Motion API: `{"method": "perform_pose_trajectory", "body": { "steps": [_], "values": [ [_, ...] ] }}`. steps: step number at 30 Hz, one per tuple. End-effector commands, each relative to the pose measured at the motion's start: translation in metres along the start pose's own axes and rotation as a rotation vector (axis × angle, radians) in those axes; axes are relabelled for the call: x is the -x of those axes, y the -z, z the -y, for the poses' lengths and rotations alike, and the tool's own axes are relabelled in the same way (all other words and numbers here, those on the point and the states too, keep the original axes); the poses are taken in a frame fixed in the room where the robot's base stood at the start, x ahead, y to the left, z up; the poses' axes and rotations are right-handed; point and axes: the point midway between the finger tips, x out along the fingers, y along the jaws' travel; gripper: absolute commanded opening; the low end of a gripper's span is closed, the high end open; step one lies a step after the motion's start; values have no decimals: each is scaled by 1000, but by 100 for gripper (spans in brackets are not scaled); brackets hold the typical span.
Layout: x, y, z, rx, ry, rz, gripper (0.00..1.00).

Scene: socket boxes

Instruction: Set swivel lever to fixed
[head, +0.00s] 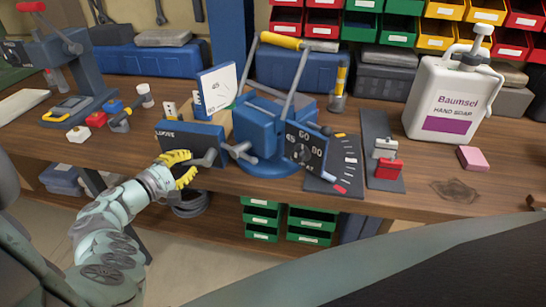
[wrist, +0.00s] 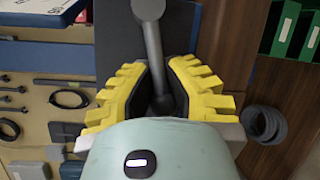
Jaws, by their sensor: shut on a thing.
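A blue vise (head: 262,135) stands on the wooden bench, with a blue front block (head: 190,145) at its left. My gripper (head: 184,170), with yellow ridged fingers, is in front of that block at the bench edge. A grey lever (head: 207,159) sticks out at the block's lower front. In the wrist view the lever (wrist: 153,45), with a round end at the top, runs down between my fingers (wrist: 163,98), which are shut on its lower end. Whether this is the swivel lever, and its setting, I cannot tell.
A black dial plate (head: 305,150) and a dark scale plate (head: 336,165) with a red tip are right of the vise. A soap bottle (head: 440,100) stands further right. Green drawers (head: 262,218) sit below the bench.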

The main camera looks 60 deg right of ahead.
Motion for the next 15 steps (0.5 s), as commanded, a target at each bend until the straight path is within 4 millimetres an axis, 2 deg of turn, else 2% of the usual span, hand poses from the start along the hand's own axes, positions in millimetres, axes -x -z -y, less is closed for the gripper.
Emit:
{"method": "perform_pose_trajectory", "body": {
  "steps": [15],
  "values": [
    [0, 2, 4, 57, -19, 6, 0]
  ]
}}
